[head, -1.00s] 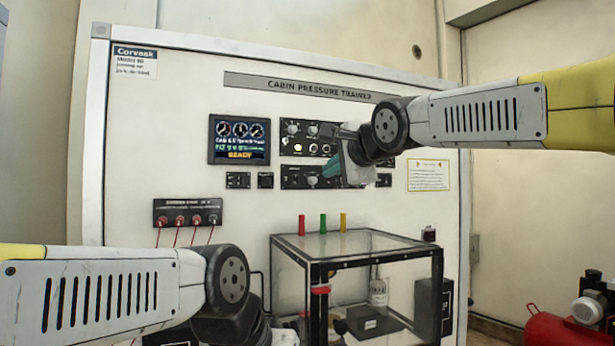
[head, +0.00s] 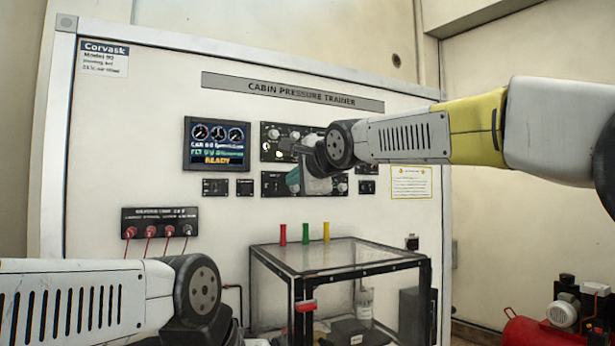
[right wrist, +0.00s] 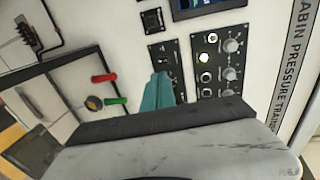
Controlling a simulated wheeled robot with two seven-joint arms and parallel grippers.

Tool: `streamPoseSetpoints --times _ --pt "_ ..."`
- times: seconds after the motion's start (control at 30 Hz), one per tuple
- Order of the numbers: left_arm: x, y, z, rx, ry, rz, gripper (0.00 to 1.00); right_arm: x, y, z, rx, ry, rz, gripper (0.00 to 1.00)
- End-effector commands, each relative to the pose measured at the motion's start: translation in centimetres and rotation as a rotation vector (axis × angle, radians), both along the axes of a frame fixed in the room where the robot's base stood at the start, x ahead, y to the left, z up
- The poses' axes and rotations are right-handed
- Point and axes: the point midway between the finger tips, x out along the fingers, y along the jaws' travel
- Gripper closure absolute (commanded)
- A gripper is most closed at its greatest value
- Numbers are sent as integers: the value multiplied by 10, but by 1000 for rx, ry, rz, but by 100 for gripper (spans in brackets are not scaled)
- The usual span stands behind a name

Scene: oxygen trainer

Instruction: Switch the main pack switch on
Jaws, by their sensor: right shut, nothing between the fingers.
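The main pack switch cannot be picked out by its label, as the lettering is too small. Two dark control panels are on the white board. The upper panel (head: 272,131) has knobs and a lit button; it also shows in the right wrist view (right wrist: 204,62). The lower panel (head: 272,184) is partly hidden by my right gripper (head: 293,181); in the right wrist view a small switch (right wrist: 163,61) shows on it. My right gripper's teal fingers (right wrist: 157,93) are shut and empty, in front of the lower panel's edge. Contact cannot be told. My left gripper is out of view.
A READY screen (head: 217,144) is left of the panels, with small modules (head: 215,187) below. A clear-topped frame table (head: 340,252) with coloured pegs stands below. A terminal strip (head: 160,222) with red leads is at left. A red compressor (head: 530,331) is at lower right.

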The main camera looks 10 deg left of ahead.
Motion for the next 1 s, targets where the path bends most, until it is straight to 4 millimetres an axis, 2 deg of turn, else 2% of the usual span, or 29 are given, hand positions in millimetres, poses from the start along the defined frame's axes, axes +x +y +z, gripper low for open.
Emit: streamPoseSetpoints --times 0.2,0.4,0.6,1.0 --pt "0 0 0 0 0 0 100 40 26 -11 -1 3 -2 100" --pt "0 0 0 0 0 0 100 65 43 -7 0 0 -1 100" --pt "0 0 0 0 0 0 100 74 50 -5 1 1 0 100" --pt "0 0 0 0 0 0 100 77 52 -4 0 1 0 100"
